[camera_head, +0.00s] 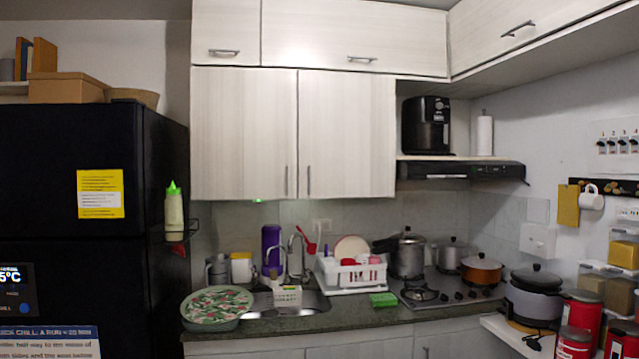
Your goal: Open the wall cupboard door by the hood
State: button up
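The wall cupboard door by the hood (347,130) is the right one of a pair of pale wood doors above the sink. It looks shut, flush with the left door (245,130). Its upright metal handle (308,180) is near its lower left corner, close beside the left door's handle (286,181). The dark hood (460,170) is just right of the door, below an open niche. My gripper is not in view.
The counter below holds a dish rack (350,275), a patterned round tray (217,306) and a tall faucet (302,250). Pots (408,254) stand on the stove. A black fridge (75,200) fills the left. The space before the doors looks clear.

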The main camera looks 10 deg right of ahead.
aim_at(346, 121)
jog(key=u, duration=0.65)
jog(key=i, duration=1.3)
